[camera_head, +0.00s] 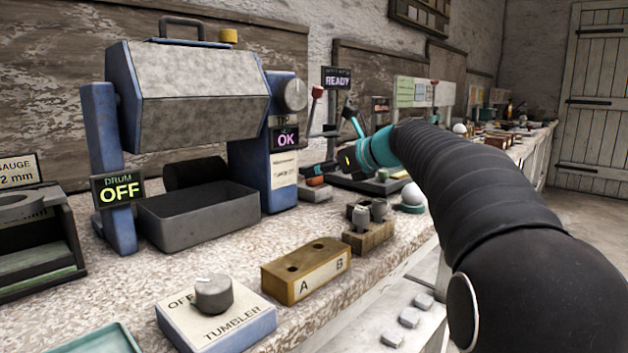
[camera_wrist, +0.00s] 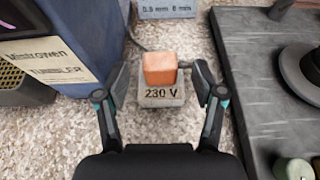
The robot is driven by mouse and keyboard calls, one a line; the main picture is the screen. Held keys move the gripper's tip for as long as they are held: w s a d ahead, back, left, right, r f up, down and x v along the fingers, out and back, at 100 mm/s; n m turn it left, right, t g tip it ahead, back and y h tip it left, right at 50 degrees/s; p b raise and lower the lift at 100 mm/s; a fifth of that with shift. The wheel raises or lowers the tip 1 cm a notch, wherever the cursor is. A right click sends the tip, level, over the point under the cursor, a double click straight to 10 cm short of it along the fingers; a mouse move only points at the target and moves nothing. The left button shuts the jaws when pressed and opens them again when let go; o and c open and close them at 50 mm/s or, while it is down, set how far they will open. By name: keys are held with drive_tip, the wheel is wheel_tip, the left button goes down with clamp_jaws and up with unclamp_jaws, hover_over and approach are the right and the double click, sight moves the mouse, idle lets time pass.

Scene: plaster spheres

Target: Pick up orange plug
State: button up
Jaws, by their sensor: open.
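The orange plug (camera_wrist: 160,67) is a block sitting on a grey socket box (camera_wrist: 161,99) marked "230 V". In the head view the plug (camera_head: 314,181) shows small and orange beside the blue machine's right post, on its grey box (camera_head: 316,194). My gripper (camera_wrist: 163,78) is open, with one finger on each side of the plug in the wrist view. Gaps show between the plug and both fingers, so it is not gripped. In the head view my gripper (camera_head: 326,168) reaches in from the right, just above the plug; its fingertips are partly hard to make out.
The blue tumbler machine (camera_head: 278,130) stands close to the left of the plug. A dark slab (camera_wrist: 240,80) with a round grey part (camera_wrist: 300,75) lies to the right. A cable (camera_wrist: 135,38) runs behind the plug. A wooden A/B block (camera_head: 306,275) and tumbler switch (camera_head: 214,310) stand nearer.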

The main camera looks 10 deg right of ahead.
drive_tip(key=x, duration=0.5)
drive_tip(key=shift+f, duration=0.15)
drive_tip(key=c, duration=1.3)
